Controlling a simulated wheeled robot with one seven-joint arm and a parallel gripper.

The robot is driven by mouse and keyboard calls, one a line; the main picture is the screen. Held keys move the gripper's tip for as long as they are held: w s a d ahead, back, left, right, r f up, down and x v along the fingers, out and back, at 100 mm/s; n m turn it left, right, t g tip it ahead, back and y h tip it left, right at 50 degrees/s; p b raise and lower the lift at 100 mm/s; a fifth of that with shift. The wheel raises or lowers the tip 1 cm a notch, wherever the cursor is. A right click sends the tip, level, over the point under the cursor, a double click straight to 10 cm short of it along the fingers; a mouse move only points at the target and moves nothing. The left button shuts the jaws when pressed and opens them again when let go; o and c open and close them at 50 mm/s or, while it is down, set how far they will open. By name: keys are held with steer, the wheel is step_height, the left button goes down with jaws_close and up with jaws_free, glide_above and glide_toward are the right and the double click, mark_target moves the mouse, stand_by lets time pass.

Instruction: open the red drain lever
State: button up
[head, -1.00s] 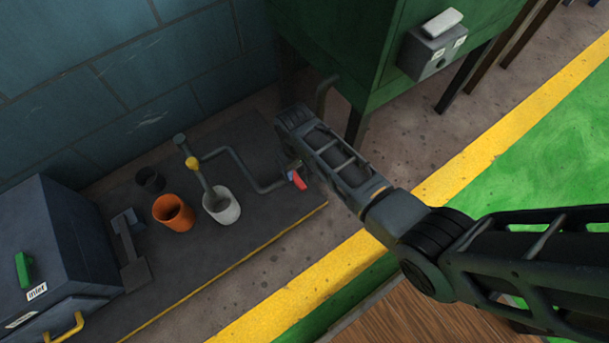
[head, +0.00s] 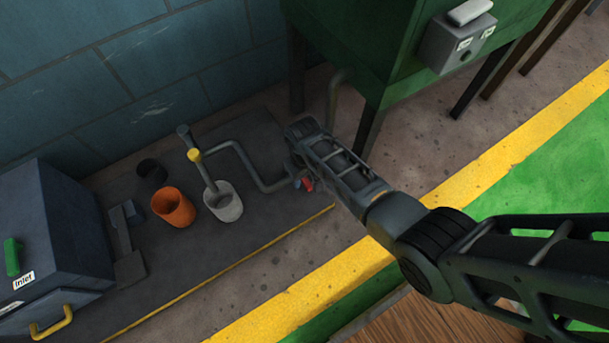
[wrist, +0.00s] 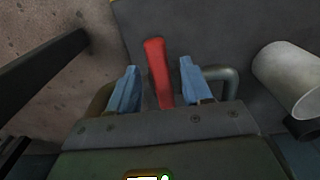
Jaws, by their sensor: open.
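The red drain lever (wrist: 157,70) shows in the wrist view as a flat red bar pointing up the picture. My gripper (wrist: 155,88) is open, with one blue finger on each side of the lever and a visible gap to both. The lever's near end is hidden behind the gripper body. In the head view a small red part of the lever (head: 308,184) shows at the end of the grey pipe (head: 250,165), beside my gripper (head: 298,182), which is partly hidden by my arm.
A white cup (head: 224,203), an orange cup (head: 174,208) and a black cup (head: 152,172) stand on the dark platform (head: 200,260). A blue-grey inlet box (head: 60,235) is at left. The green cabinet (head: 390,50) and its legs stand close behind my arm.

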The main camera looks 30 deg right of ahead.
jaws_close()
stand_by(0.3)
